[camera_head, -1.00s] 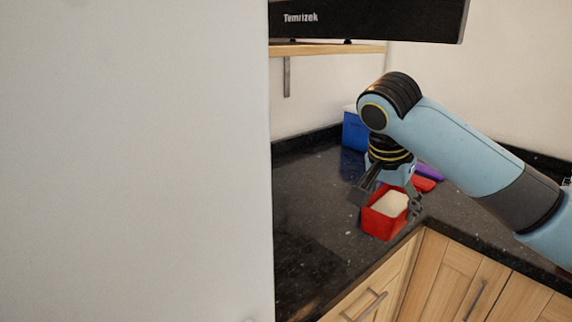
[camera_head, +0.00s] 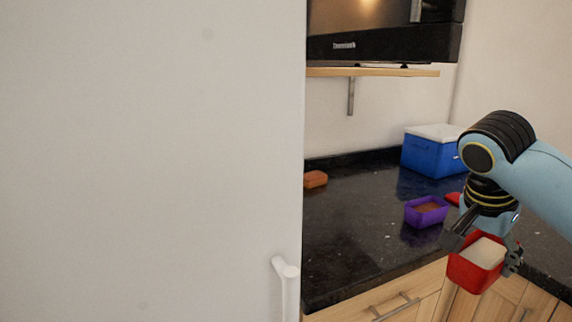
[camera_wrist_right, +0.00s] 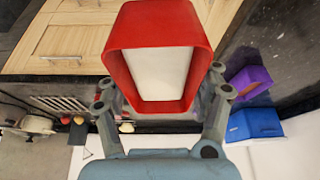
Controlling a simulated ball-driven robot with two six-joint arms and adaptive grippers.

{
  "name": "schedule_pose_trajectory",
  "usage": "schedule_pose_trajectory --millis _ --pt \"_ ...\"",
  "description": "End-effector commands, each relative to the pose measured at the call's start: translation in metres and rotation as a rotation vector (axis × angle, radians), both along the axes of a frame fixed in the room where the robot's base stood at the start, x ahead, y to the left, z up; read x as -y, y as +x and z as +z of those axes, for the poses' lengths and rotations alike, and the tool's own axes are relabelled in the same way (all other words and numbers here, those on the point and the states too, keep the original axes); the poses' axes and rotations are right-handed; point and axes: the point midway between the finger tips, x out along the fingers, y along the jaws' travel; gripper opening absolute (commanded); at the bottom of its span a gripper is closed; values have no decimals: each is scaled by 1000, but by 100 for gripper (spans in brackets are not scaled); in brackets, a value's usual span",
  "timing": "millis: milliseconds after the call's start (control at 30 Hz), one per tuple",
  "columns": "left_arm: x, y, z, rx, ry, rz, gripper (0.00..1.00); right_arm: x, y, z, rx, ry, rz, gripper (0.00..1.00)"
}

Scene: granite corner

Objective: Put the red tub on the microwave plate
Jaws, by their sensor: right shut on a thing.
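The red tub (camera_head: 470,274) with pale contents is in my right gripper (camera_head: 487,250), which is shut on it. In the head view they are in front of the counter edge, at the lower right. In the right wrist view the red tub (camera_wrist_right: 118,62) sits between the two fingers (camera_wrist_right: 160,108). The microwave (camera_head: 385,38) stands on a wooden shelf (camera_head: 372,72) at the top. Its front is dark and only its lower part shows; the plate inside is not visible. My left gripper is not in view.
A purple tub (camera_head: 427,222) and a blue cool box (camera_head: 430,155) with a white lid stand on the dark counter (camera_head: 350,235). An orange-brown block (camera_head: 315,179) lies further left. A large pale panel (camera_head: 150,160) with a white handle (camera_head: 287,285) fills the left.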

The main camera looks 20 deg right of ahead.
Motion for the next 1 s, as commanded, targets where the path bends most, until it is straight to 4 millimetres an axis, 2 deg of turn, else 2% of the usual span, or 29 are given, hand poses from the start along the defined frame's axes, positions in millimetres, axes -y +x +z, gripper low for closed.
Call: schedule_pose_trajectory --millis 33,200,333,633,767,1000 --pt "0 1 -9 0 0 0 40 0 0 -9 1 0 0 20" --pt "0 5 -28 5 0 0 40 0 0 -29 -1 0 1 20" --pt "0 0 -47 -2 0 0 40 0 0 -48 -3 -1 0 20" --pt "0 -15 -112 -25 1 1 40 0 -1 -116 -14 -1 1 20" --pt "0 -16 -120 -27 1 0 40 0 -1 -125 -16 -1 0 20" --pt "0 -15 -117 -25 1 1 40 0 -1 -122 -15 -1 0 20"
